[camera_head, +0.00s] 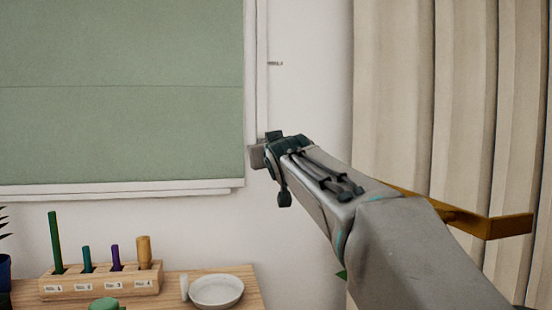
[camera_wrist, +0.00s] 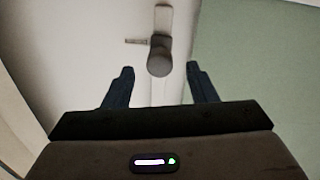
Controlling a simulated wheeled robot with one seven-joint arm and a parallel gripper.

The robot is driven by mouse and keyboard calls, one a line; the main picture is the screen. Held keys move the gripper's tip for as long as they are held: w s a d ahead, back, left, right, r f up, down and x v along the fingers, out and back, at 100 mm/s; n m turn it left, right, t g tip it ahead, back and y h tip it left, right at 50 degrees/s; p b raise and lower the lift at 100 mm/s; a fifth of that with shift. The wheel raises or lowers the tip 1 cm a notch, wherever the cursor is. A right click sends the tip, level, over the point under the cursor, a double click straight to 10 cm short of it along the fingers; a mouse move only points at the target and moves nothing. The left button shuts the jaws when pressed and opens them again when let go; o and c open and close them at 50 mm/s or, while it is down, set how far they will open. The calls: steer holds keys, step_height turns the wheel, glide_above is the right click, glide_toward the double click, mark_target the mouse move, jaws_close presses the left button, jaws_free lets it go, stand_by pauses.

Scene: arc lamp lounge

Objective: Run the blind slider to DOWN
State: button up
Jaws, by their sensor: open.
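The slider knob (camera_wrist: 159,60), dark grey and rounded, sits on a pale narrow track (camera_wrist: 164,18) in the wrist view. My gripper (camera_wrist: 160,70) is open, one dark finger on each side of the knob, with gaps visible at both sides. In the head view my gripper (camera_head: 276,168) is at the wall just right of the window frame. A grey block (camera_head: 257,156) at its left tip seems to be the knob. The green blind (camera_head: 120,90) covers the window at left. A small mark (camera_head: 275,64) is on the wall above my gripper; its text is unreadable.
A wooden table (camera_head: 245,284) below holds a wooden rack (camera_head: 100,287) with several coloured sticks, a white dish (camera_head: 216,291) and a green object (camera_head: 105,304). Beige curtains (camera_head: 390,80) hang at right, with a brass-coloured bar (camera_head: 490,226) in front of them.

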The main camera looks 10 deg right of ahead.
steer(key=s, duration=0.9)
steer(key=shift+a, duration=0.15)
steer(key=shift+p, duration=0.3)
steer(key=s+f+g+p, duration=0.3)
steer(key=s+g+p, duration=0.2)
steer(key=s+p, duration=0.3)
steer(key=s+f+m+g+p, duration=0.1)
steer(key=s+f+g+p, duration=0.3)
steer(key=s+p, duration=0.4)
steer(key=s+f+g+p, duration=0.3)
steer(key=s+g+p, duration=0.3)
steer(key=p, duration=1)
steer(key=shift+s+f+m+y, duration=0.3)
steer(key=shift+s+f, duration=0.05)
steer(key=shift+s, duration=0.8)
